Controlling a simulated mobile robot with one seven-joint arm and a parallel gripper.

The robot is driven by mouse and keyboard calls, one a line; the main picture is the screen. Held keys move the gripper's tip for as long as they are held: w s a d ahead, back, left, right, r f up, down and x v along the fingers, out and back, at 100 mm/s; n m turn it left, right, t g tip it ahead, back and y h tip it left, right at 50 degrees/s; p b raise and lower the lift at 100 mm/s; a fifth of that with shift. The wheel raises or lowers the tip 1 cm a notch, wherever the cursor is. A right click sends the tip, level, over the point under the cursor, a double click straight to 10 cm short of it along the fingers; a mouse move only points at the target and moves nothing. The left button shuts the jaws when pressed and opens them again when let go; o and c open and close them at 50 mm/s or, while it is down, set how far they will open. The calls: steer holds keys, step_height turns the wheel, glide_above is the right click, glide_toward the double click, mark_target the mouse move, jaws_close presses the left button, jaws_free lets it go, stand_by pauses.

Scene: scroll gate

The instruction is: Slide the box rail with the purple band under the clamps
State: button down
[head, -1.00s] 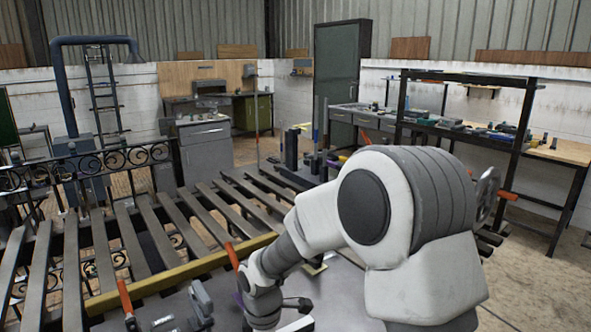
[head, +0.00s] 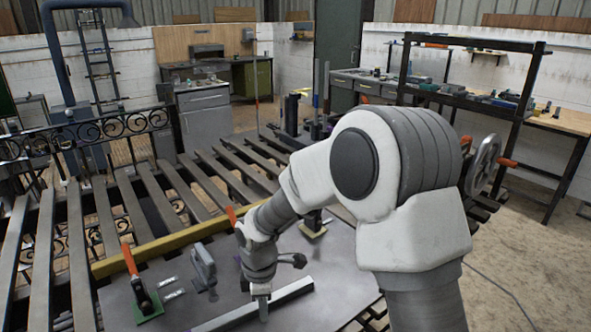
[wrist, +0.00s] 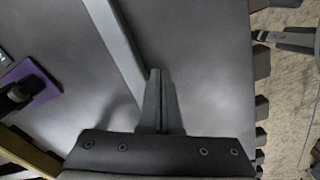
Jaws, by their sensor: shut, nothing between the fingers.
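A grey box rail (head: 225,320) lies slantwise on the grey metal table top; it also shows in the wrist view (wrist: 118,42). I see no purple band on its visible part. My gripper (head: 263,312) is shut and empty, pointing down beside the rail. In the wrist view its fingertips (wrist: 156,75) are close to the rail's right side; I cannot tell if they touch. A clamp with an orange handle and green base (head: 145,303) stands at the left. A clamp on a purple base (wrist: 35,88) shows in the wrist view. Another, on a yellowish base (head: 313,230), stands behind my arm.
A yellow bar (head: 160,246) runs along the table's back edge, with dark slats (head: 110,215) beyond. A handwheel (head: 483,163) is at the right. The table right of the rail is clear.

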steer(key=shift+w+a+p, duration=0.2)
steer(key=shift+w+a, duration=0.55)
steer(key=shift+w, duration=0.2)
steer(key=shift+w+a+p, duration=0.15)
steer(key=shift+w+a, duration=0.55)
steer(key=shift+w, duration=0.25)
stand_by(0.5)
steer(key=shift+s+d, duration=0.1)
steer(key=shift+s, duration=0.05)
steer(key=shift+s+d, duration=0.65)
steer(key=shift+s, duration=0.2)
steer(key=shift+r, duration=0.15)
step_height(320, 180, up, 8)
steer(key=p, duration=0.6)
